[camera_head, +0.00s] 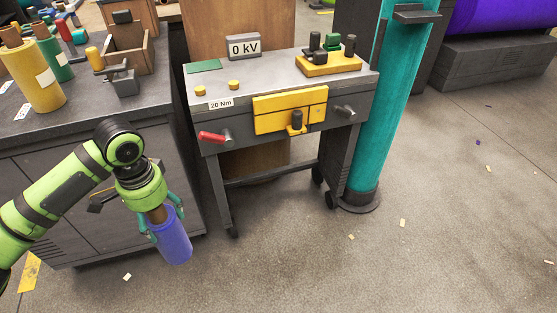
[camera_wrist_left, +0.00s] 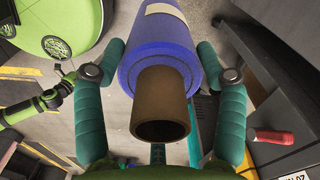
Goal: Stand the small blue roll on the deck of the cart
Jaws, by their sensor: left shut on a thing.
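The small blue roll (camera_head: 173,243) is in my left gripper (camera_head: 166,225), hanging tilted in front of the left bench, left of the cart and below its deck. In the left wrist view the blue roll (camera_wrist_left: 160,45) sits between the two teal fingers, with its brown core end (camera_wrist_left: 160,105) facing the camera. The left gripper is shut on it. The cart's grey deck (camera_head: 285,85) stands at the middle, with bare room in its centre. My right gripper is not in view.
A red handle (camera_head: 213,137) juts from the cart's front. A tall teal roll (camera_head: 391,100) stands at its right.

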